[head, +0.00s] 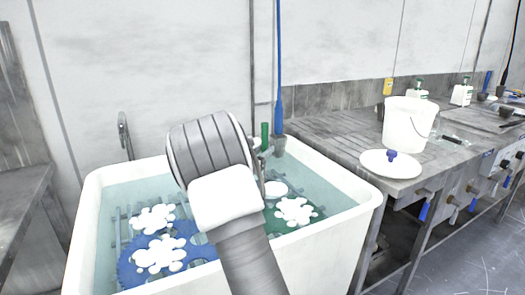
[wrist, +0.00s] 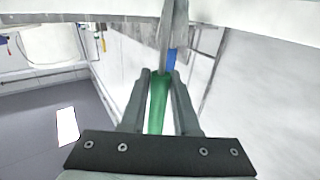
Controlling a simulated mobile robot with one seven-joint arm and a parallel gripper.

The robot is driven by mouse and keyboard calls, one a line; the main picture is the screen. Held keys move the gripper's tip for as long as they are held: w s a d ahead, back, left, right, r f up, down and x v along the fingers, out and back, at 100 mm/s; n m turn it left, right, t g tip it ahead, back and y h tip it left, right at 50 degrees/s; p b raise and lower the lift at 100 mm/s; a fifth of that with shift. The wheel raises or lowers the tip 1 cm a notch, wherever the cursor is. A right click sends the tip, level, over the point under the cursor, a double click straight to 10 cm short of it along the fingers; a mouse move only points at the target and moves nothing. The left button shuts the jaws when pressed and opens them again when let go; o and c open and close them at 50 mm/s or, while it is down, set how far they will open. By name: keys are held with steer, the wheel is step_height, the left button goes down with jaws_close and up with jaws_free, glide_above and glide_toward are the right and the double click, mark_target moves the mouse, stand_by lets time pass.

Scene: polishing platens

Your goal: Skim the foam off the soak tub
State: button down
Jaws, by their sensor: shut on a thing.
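The white soak tub (head: 340,232) holds clear teal water. White foam patches float in it: one at the back left (head: 152,218), one at the front left (head: 160,254) and one at the right (head: 295,211). My gripper (wrist: 163,78) is shut on a green handle (wrist: 157,105), which also shows upright above the tub's back part in the head view (head: 265,130). My arm hides the tub's middle and most of my gripper. A small round white thing (head: 275,188) lies below the handle; I cannot tell whether it is foam or the tool's head.
A blue disc (head: 128,268) and a green disc (head: 312,214) lie under water. On the bench (head: 350,142) at right stand a white bucket (head: 408,122) and a white plate-like lid (head: 380,166) with a blue knob. Bottles stand farther back. The floor at right is clear.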

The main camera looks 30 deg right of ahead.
steer(key=s+b, duration=0.2)
steer(key=s, duration=1.1)
steer(key=shift+a, duration=0.45)
steer(key=w+a+p, duration=0.1)
steer(key=a+p, duration=0.4)
steer(key=a, duration=1.3)
steer(key=shift+p, duration=0.3)
steer(key=shift+w, duration=0.1)
steer(key=w+p, duration=0.2)
steer(key=w, duration=1.2)
steer(key=shift+d+p, duration=0.3)
steer(key=shift+d, duration=0.1)
